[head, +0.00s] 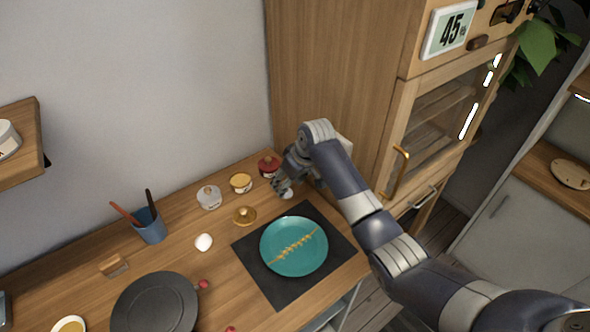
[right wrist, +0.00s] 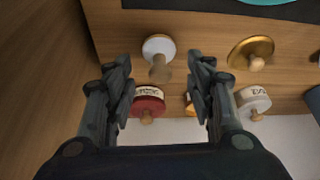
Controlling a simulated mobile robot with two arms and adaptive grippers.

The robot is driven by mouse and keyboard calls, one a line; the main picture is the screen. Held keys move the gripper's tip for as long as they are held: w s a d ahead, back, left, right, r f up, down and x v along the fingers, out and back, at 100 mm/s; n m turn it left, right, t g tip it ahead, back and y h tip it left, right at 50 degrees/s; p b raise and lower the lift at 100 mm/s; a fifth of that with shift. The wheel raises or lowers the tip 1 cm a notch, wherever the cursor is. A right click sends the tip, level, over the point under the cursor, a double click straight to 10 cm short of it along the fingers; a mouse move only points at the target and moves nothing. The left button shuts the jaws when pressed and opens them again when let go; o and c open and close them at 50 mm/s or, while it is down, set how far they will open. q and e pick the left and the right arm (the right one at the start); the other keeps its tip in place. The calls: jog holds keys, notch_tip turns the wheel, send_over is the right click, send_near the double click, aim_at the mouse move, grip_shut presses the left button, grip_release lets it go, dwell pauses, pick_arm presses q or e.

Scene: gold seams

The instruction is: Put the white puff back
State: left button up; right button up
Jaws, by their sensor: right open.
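A white round puff with a wooden handle (right wrist: 157,45) lies on the wooden counter. In the head view it is a small white spot (head: 287,194) just below my right gripper (head: 282,184), partly hidden by it. In the right wrist view my right gripper (right wrist: 160,65) is open and empty, with the puff's handle between the fingertips in the picture; I cannot tell the height gap. A white labelled jar (head: 209,197) stands to the left, also in the right wrist view (right wrist: 254,102). My left gripper is not in view.
Close by stand a yellow jar (head: 240,182), a red jar (head: 268,166) and a gold puff (head: 245,215). A white rounded object (head: 204,242) lies further left. A teal plate with a gold seam (head: 272,262) rests on a dark mat (head: 262,282). A tall wooden cabinet (head: 345,60) rises behind.

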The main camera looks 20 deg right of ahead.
jog(key=b+v, duration=0.1)
jog(key=v, duration=0.8)
jog(key=shift+r, duration=0.2)
jog(key=shift+f, duration=0.1)
